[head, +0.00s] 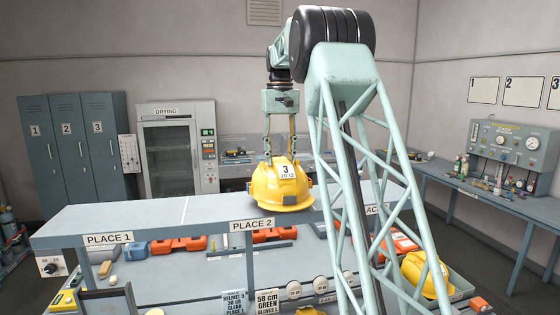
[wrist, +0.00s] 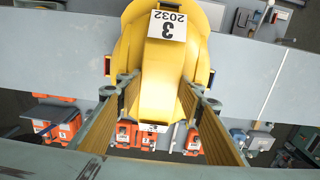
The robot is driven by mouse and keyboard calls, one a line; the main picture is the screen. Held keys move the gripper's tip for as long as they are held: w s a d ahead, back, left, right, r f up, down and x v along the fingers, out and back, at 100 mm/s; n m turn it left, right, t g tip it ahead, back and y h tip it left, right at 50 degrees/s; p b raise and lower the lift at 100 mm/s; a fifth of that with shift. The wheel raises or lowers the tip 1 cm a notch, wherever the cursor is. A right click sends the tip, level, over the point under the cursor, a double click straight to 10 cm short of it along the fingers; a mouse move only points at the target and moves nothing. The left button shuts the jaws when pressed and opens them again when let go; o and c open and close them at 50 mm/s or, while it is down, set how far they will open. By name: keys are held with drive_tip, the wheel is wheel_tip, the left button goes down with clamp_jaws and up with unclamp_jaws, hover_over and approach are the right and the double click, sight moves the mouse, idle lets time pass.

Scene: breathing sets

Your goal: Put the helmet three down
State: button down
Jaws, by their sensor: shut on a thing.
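Helmet three is a yellow hard hat (head: 281,186) with a white label reading "3 2032". It is upright at the shelf (head: 130,214), in the part marked PLACE 2 (head: 252,225). I cannot tell whether its rim touches the shelf or hangs just above it. My gripper (head: 280,156) comes down from above and is shut on the helmet. In the wrist view the helmet (wrist: 161,75) sits between my two fingers (wrist: 157,100), which press on its sides. The PLACE 1 label (head: 108,238) is to the left, with bare shelf behind it. The third place label is partly hidden by my arm.
Orange cases (head: 179,245) lie on the level below the shelf. Another yellow helmet (head: 427,274) is at the lower right. A drying cabinet (head: 172,150) and blue lockers (head: 72,145) stand behind. The shelf top left of the helmet is clear.

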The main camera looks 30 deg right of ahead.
drive_tip(key=shift+f, duration=0.6)
drive_tip(key=c, duration=1.8)
unclamp_jaws()
drive_tip(key=shift+c, duration=0.2)
wheel_tip(320, 180, up, 12)
drive_tip(key=shift+p, duration=0.35)
drive_tip(key=shift+a, duration=0.1)
